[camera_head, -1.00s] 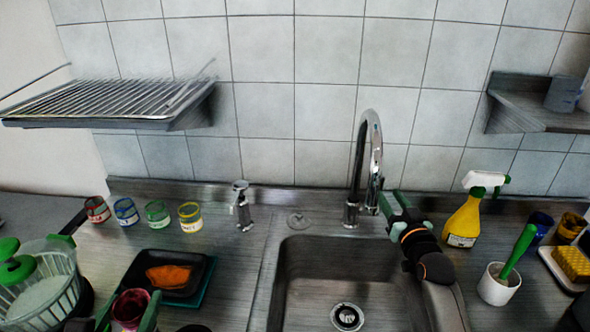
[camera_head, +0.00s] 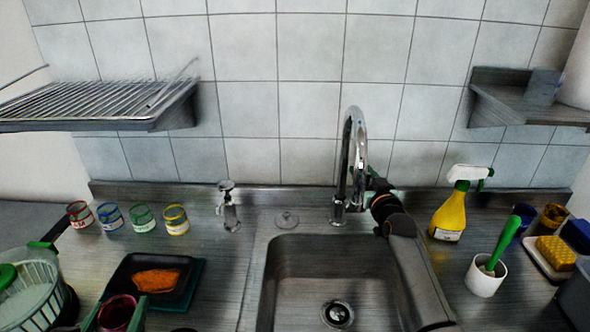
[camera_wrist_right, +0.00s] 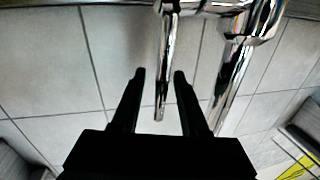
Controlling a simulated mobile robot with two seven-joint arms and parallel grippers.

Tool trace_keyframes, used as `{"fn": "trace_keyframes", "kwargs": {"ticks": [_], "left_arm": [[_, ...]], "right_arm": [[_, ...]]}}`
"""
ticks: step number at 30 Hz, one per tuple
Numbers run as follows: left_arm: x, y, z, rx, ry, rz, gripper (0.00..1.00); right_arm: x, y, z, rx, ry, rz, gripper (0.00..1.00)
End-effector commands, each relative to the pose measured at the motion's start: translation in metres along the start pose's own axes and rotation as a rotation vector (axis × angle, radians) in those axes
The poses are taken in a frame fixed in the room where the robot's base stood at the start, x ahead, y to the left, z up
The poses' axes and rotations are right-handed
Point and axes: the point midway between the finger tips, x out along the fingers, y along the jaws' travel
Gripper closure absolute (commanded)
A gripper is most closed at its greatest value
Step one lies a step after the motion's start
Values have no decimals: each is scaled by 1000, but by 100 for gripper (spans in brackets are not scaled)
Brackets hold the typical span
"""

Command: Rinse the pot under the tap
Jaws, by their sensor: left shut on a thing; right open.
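The dark red pot (camera_head: 117,313) is at the lower left edge of the head view, partly cut off. My left gripper (camera_head: 115,312) is shut on it, its green fingers on either side. The chrome tap (camera_head: 357,160) stands behind the sink (camera_head: 345,268), spout over the basin. No water is visible.
A yellow spray bottle (camera_head: 449,216) and a white cup (camera_head: 486,278) with a green-handled tool stand right of the sink. A black tray (camera_head: 125,283), several small jars and a basket (camera_head: 35,295) are on the left. A wall shelf (camera_head: 510,100) hangs at upper right.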

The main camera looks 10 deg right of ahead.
Motion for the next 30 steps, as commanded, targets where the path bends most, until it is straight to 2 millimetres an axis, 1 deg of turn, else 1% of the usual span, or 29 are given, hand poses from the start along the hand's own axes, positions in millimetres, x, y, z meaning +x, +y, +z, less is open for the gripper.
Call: {"fn": "trace_keyframes", "kwargs": {"ticks": [2, 12, 14, 30], "left_arm": [[0, 0, 0, 0, 0, 0, 77], [0, 0, 0, 0, 0, 0, 77], [0, 0, 0, 0, 0, 0, 77], [0, 0, 0, 0, 0, 0, 77]], "right_arm": [[0, 0, 0, 0, 0, 0, 56], [0, 0, 0, 0, 0, 0, 94], [0, 0, 0, 0, 0, 0, 100], [0, 0, 0, 0, -1, 0, 100]]}}
